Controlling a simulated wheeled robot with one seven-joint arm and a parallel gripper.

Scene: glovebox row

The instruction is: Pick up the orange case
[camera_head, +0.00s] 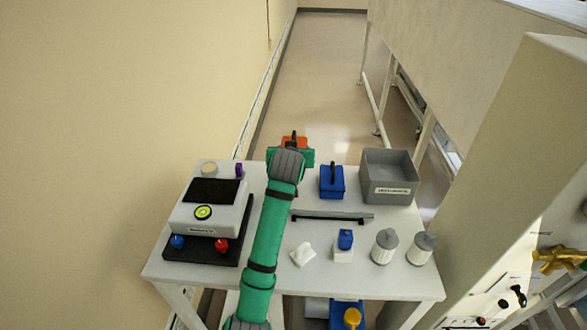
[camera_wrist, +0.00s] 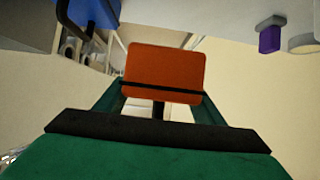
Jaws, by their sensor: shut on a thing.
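The orange case (camera_wrist: 163,68) is between the fingers of my gripper (camera_wrist: 160,105) in the wrist view, with a dark band across its lower part. My gripper is shut on it. In the head view, a small part of the orange case (camera_head: 294,142) shows past my green gripper (camera_head: 293,152) at the table's far edge. My arm hides most of the case there, and I cannot tell whether it touches the table.
The white table (camera_head: 318,275) holds a blue case (camera_head: 332,182) with a black handle, a grey bin (camera_head: 390,178), two lidded jars (camera_head: 385,246) and a black bar (camera_head: 330,217). A white device (camera_head: 210,205) stands at left. Open floor lies beyond the table.

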